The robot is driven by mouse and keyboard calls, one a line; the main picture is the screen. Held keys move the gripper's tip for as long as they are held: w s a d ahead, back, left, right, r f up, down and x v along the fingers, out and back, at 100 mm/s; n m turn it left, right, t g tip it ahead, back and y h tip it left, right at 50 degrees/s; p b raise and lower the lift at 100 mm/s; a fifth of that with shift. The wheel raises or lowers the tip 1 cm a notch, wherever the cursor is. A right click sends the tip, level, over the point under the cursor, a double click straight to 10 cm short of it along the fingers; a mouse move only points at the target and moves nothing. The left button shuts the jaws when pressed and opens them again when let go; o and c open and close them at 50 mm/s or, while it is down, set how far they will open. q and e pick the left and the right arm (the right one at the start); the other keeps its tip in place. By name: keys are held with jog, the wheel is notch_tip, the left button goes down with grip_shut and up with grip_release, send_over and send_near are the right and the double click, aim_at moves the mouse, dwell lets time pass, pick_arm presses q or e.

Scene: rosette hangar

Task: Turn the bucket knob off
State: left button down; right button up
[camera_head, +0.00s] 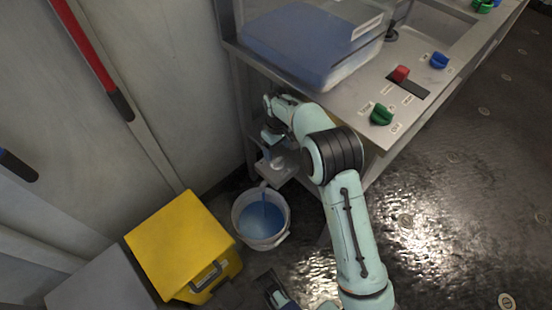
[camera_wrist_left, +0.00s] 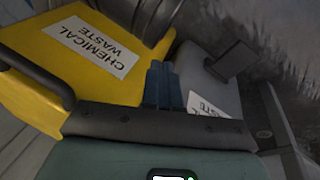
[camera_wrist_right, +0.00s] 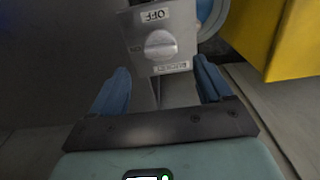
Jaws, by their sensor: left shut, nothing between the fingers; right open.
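The bucket knob (camera_wrist_right: 160,45) is a pale round knob with a ridge, on a grey panel (camera_wrist_right: 185,20) with an OFF label and a second mark at its left. The ridge lies roughly level, toward that mark. In the head view the small box with the knob (camera_head: 278,163) sits low under the bench. My right gripper (camera_wrist_right: 162,72) is open, its blue fingers either side of the knob in view, apparently short of it. It also shows in the head view (camera_head: 268,122). A blue stream falls into the white bucket (camera_head: 244,234). My left gripper (camera_wrist_left: 162,82) is shut and empty.
A yellow chemical waste bin (camera_head: 180,245) stands left of the bucket, with a grey bin (camera_head: 100,285) beside it. The bench (camera_head: 345,115) above carries a blue-lidded box (camera_head: 300,40) and green (camera_head: 381,115), red (camera_head: 400,74) and blue (camera_head: 439,61) knobs. The floor at right is clear.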

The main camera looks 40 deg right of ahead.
aim_at(277, 160)
notch_tip(277, 160, down, 5)
jog(key=shift+r+b, duration=0.1)
jog(key=shift+b, duration=0.35)
pick_arm(q)
jog(key=shift+w+a+f, duration=0.1)
jog(key=shift+a+f, duration=0.15)
jog(key=shift+f, duration=0.3)
jog(key=shift+a+f, duration=0.2)
jog(key=shift+f, duration=0.3)
pick_arm(e)
jog(key=shift+f, duration=0.65)
jog(key=c, duration=1)
